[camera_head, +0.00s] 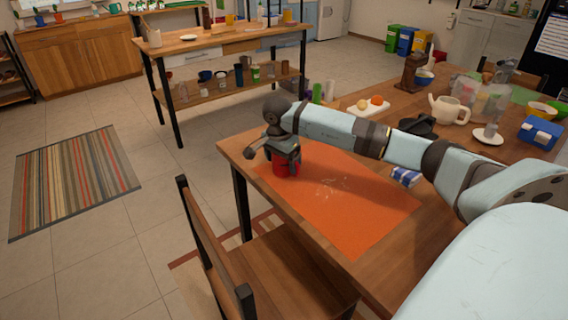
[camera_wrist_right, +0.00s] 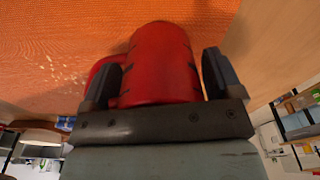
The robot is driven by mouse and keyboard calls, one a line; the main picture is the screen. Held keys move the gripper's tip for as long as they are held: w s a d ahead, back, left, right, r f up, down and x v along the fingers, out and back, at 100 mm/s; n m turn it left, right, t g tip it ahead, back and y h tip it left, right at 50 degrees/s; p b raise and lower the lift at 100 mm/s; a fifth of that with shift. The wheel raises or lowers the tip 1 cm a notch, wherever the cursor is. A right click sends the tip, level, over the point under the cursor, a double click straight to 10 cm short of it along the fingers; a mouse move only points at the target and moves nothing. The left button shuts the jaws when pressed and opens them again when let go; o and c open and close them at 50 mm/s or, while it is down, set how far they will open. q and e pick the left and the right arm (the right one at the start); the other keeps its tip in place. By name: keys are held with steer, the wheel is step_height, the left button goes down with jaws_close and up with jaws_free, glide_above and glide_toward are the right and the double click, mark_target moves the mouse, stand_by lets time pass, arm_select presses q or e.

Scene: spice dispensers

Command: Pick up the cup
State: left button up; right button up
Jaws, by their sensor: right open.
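A red cup (camera_head: 284,165) stands on the orange mat (camera_head: 345,205) near the far left corner of the wooden table. My right gripper (camera_head: 270,156) is at the cup, with its arm coming in from the right. In the right wrist view the red cup (camera_wrist_right: 160,68) lies between the two dark fingers of the open right gripper (camera_wrist_right: 162,75). Part of its handle shows beside the left finger. I cannot tell whether the fingers touch it. My left gripper is not in view.
A wooden chair (camera_head: 235,255) stands at the table's near left side. On the table are a blue checked cloth (camera_head: 406,175), a white board with fruit (camera_head: 361,109), a teapot (camera_head: 448,110) and a blue box (camera_head: 540,133). The mat's middle is clear.

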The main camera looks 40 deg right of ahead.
steer(key=c, duration=0.8)
steer(key=shift+r, duration=0.1)
